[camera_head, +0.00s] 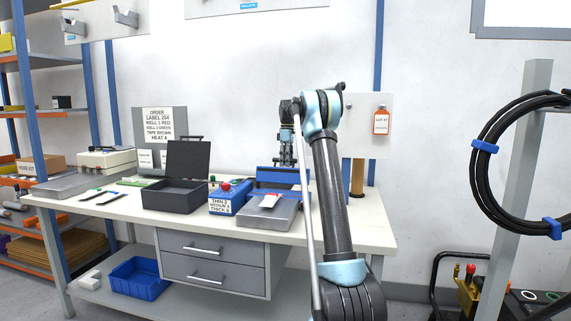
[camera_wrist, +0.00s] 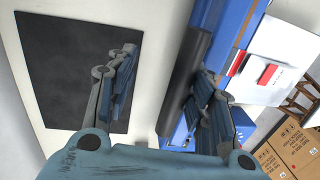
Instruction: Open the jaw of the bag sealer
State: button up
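The bag sealer stands on the workbench, with a grey base (camera_head: 270,212) and a long blue upper bar (camera_head: 283,178). Its blue bar (camera_wrist: 220,25) and a dark grey rounded bar (camera_wrist: 187,90) along one edge show in the wrist view. A red and white packet (camera_head: 270,201) lies on the grey base; it also shows in the wrist view (camera_wrist: 265,74). My gripper (camera_head: 287,158) points down above the sealer's back side. In the wrist view my gripper (camera_wrist: 166,66) is open and empty. Its right finger overlaps the sealer's edge; contact cannot be told.
Left of that is an open dark case (camera_head: 174,196). The wrist view shows a flat dark panel (camera_wrist: 75,70) and cardboard boxes (camera_wrist: 292,150).

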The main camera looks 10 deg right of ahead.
jog(key=shift+s+a+r, duration=0.2)
jog(key=shift+a, duration=0.05)
dwell(0.4)
notch_tip(320, 180, up, 12)
jog(key=w, duration=0.1)
jog(key=shift+w+d+f, duration=0.15)
jog(key=shift+w+d, duration=0.1)
jog(key=shift+w, duration=0.05)
dwell(0.6)
